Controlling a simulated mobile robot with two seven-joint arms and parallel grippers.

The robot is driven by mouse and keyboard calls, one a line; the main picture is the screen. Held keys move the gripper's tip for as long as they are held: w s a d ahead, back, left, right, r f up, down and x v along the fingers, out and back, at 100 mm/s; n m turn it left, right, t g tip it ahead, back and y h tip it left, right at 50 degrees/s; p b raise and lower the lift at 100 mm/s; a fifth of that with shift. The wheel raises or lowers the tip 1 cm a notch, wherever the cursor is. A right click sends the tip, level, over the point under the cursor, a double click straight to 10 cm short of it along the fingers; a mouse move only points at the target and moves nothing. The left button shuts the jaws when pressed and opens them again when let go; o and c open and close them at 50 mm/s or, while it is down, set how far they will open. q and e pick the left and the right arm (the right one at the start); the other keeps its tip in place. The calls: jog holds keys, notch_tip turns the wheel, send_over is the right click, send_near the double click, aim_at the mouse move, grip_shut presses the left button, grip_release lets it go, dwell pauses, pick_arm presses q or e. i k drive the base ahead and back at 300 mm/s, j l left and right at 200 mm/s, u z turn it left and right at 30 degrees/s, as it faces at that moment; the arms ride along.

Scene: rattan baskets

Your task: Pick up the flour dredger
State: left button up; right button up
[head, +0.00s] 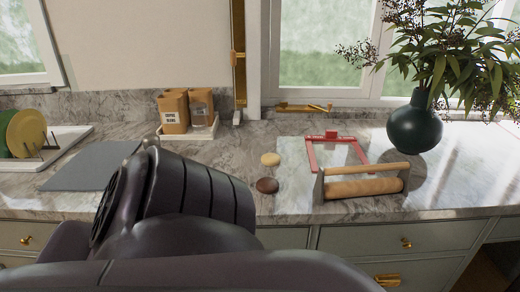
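I cannot pick out a flour dredger for certain. A small greyish tip (150,142) shows just above my dark arm at centre left; most of it is hidden, and I cannot tell what it is. Two small round pieces lie on the counter right of my arm: a pale yellow one (270,159) and a dark brown one (267,185). My arm's large dark links fill the lower left and hide part of the counter. No gripper fingers can be made out.
The marble counter (230,160) holds a rolling pin on a wooden stand (366,187), a red frame (338,150), a green vase (413,125), coffee containers (174,112), a grey mat (90,167) and a plate rack (60,146). The counter's far right is clear.

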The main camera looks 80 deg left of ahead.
aim_at(148, 141)
jog(key=u, duration=2.4)
